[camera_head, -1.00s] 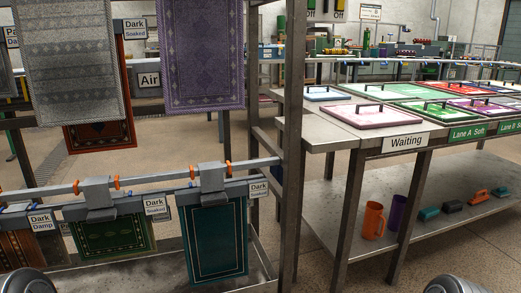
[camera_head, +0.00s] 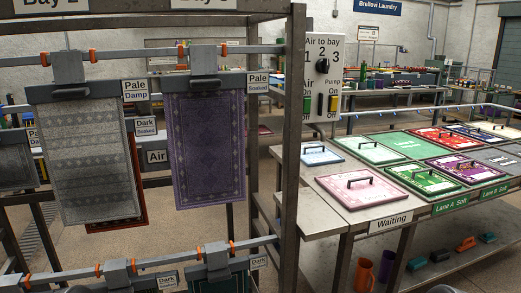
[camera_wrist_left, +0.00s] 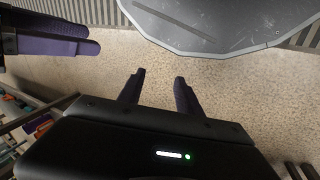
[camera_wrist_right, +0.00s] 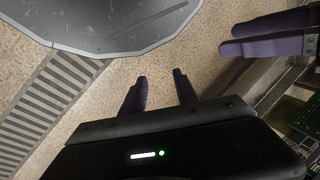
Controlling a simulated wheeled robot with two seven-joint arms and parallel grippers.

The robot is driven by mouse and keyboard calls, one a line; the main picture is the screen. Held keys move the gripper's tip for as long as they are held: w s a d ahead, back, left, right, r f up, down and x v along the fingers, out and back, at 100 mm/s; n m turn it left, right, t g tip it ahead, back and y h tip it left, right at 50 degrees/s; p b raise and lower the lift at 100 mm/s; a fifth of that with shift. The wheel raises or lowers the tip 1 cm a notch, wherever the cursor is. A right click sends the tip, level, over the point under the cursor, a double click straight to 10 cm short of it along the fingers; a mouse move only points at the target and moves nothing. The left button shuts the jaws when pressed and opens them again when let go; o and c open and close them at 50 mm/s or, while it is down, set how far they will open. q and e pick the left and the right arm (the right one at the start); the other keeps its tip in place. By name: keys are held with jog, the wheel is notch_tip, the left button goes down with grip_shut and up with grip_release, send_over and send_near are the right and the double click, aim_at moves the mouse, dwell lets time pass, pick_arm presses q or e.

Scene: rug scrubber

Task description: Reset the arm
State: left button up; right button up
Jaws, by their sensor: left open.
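In the left wrist view, my left gripper (camera_wrist_left: 157,82) is open, with its two dark purple fingers apart and nothing between them. In the right wrist view, my right gripper (camera_wrist_right: 160,80) is also open and empty, over the bare floor. Purple fingers, apparently of my other gripper, show at the upper left of the left wrist view and at the upper right of the right wrist view. Neither gripper shows in the head view.
A metal rack with a pale grey rug (camera_head: 85,165) and a purple rug (camera_head: 206,150) stands at the left. A control panel (camera_head: 323,78) is beside its post. At the right is a table with a pink lidded tray (camera_head: 358,187); an orange jug (camera_head: 363,275) is below.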

pick_arm(q)
notch_tip(320, 180, up, 12)
jog(key=s+p, duration=0.1)
jog(key=p, duration=0.8)
jog(key=shift+d+r, duration=0.15)
jog(key=shift+d, duration=0.15)
pick_arm(e)
notch_tip(320, 180, up, 12)
jog(key=s, duration=0.1)
jog(key=shift+a+r, duration=0.15)
jog(key=shift+a, duration=0.15)
